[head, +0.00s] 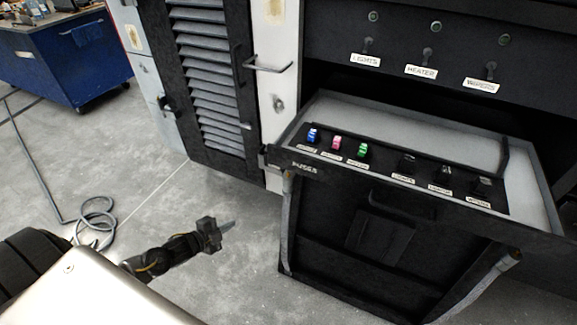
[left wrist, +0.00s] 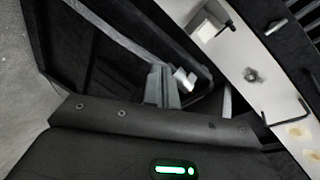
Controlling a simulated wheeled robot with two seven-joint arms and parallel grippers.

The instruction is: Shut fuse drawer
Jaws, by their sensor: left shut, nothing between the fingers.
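The fuse drawer (head: 530,205) stands pulled out of the black cabinet at the right of the head view. Its front edge carries a FUSES label (head: 304,167). Blue (head: 313,136), pink (head: 336,144) and green (head: 362,151) fuses sit in its left part, with black sockets or fuses to the right. A dark handle (head: 402,206) shows below the front edge. My left gripper (head: 226,227) is shut and empty, low over the floor, left of the drawer and apart from it. Its closed fingers also show in the left wrist view (left wrist: 162,86). My right gripper is out of view.
Above the drawer is a switch panel with LIGHTS, HEATER and WIPERS labels (head: 427,71). A louvred black door (head: 205,80) and a bar handle (head: 268,65) are at its left. A blue cart (head: 65,60) and a cable (head: 60,205) are on the far-left floor. Floor around my gripper is clear.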

